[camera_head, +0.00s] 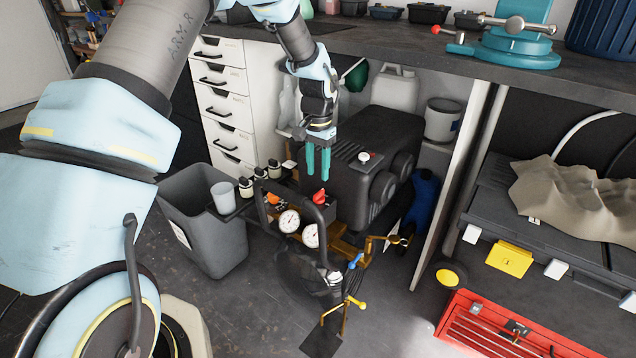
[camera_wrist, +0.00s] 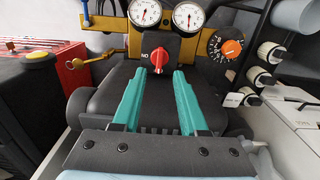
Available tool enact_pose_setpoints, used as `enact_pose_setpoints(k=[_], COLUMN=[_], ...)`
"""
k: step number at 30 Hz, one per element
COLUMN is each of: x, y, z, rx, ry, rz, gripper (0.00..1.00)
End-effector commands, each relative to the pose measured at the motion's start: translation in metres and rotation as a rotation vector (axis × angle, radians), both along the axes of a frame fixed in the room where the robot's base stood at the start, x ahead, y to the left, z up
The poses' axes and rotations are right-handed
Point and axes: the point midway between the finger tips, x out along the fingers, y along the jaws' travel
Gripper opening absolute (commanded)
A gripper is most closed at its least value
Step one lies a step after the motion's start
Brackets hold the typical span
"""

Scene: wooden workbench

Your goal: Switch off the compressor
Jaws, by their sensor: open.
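The compressor is a black unit (camera_head: 372,178) under the bench, with two white dial gauges (camera_head: 289,221) on its brassy front panel. A red rotary knob (camera_head: 320,197) sits on a dark switch box behind the gauges. In the wrist view the red knob (camera_wrist: 158,57) has an upside-down "ON" marking beside it. My gripper (camera_head: 318,178) points down with teal fingers, just above the red knob in the head view. In the wrist view my gripper (camera_wrist: 167,73) is open, with the fingertips close to the knob. I cannot tell whether they touch it.
An orange dial knob (camera_wrist: 232,47) lies right of the red one in the wrist view. A black curved handle (camera_head: 327,243) arches near the gauges. A grey bin (camera_head: 205,230) stands left, a red toolbox (camera_head: 505,335) lower right. The bench top (camera_head: 390,42) overhangs the compressor.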

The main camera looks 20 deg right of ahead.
Motion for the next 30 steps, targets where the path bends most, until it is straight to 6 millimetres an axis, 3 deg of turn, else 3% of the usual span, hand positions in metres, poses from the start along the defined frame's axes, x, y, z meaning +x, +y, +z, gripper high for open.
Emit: enact_pose_setpoints(k=[3, 9, 25, 28, 30], x=[0.001, 0.000, 0.000, 0.004, 0.009], y=[0.000, 0.000, 0.002, 0.019, 0.047], z=[0.021, 0.037, 0.039, 0.046, 0.057], rx=[-0.001, 0.000, -0.001, -0.003, -0.005], ry=[-0.002, 0.000, -0.001, -0.006, -0.015], rz=[0.000, 0.000, 0.003, 0.039, 0.095], gripper=[0.42, 0.42, 0.42, 0.42, 0.42])
